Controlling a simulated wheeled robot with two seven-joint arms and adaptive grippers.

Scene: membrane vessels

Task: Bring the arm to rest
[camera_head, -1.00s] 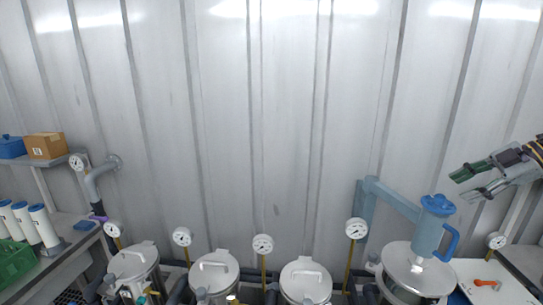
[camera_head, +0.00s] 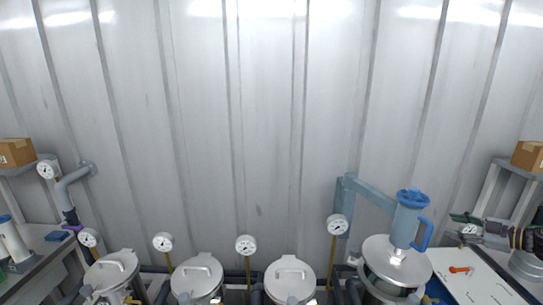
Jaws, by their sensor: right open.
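My right gripper (camera_head: 456,225) comes in from the right edge, in front of the wall. It points left, its fingers are apart and nothing shows between them. It is to the right of the blue jug-shaped housing (camera_head: 406,222) with a handle, apart from it in the picture. That housing stands above a steel vessel lid (camera_head: 395,262). My left gripper is not in view.
Lidded steel vessels (camera_head: 197,277) with dial gauges (camera_head: 246,245) line the bottom. A white board (camera_head: 470,276) with an orange-red object (camera_head: 460,269) lies below my right gripper. Shelves with cardboard boxes (camera_head: 17,152) stand at both sides. The corrugated wall is bare.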

